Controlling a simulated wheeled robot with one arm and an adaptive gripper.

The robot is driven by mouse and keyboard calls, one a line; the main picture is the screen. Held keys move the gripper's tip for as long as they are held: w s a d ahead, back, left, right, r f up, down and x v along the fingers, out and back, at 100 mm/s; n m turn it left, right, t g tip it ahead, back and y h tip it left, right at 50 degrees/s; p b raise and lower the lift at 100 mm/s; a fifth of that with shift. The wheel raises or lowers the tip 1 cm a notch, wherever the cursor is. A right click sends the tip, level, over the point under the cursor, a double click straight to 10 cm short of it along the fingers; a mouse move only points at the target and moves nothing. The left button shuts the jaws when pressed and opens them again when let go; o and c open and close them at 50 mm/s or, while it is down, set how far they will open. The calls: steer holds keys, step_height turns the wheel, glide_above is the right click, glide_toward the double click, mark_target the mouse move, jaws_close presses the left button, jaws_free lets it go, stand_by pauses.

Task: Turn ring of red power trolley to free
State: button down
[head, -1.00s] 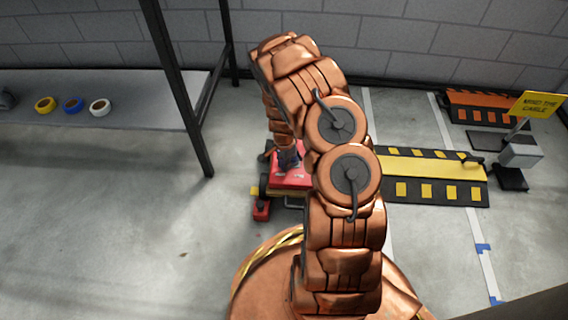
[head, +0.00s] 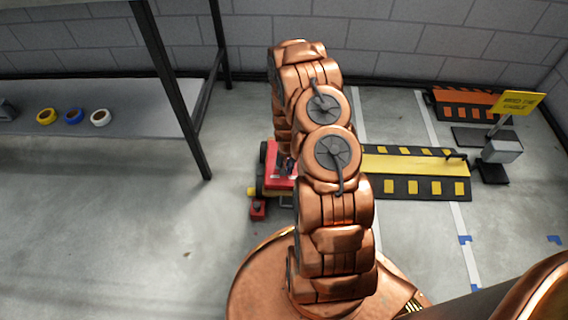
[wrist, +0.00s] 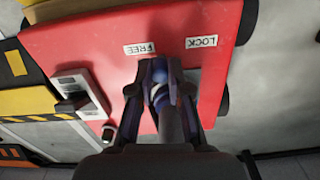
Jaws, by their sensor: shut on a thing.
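The red power trolley (head: 280,178) stands on the floor, partly behind my arm in the head view. Its red top (wrist: 75,45) fills much of the wrist view, with a FREE label (wrist: 140,48) left of a LOCK label (wrist: 201,42), both upside down. My gripper (wrist: 161,88) is over the top, just below the labels and nearer FREE. It is shut on a small blue and grey part, which I take for the ring (wrist: 160,75). The fingers hide most of it, so its exact turn cannot be told. In the head view my arm mostly hides the gripper.
A grey switch box (wrist: 80,92) sits on the trolley top left of the gripper. A yellow and black cable ramp (head: 415,175) lies right of the trolley. A bench (head: 130,100) with tape rolls stands left. Bare floor lies between bench and trolley.

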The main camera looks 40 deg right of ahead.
steer(key=shift+s+d+n+p, duration=0.15)
steer(key=shift+d+n+p, duration=0.55)
steer(key=shift+n, duration=0.5)
steer(key=c, duration=1.1)
jaws_free()
steer(key=shift+a, duration=0.1)
steer(key=shift+r, duration=0.1)
step_height(320, 180, up, 12)
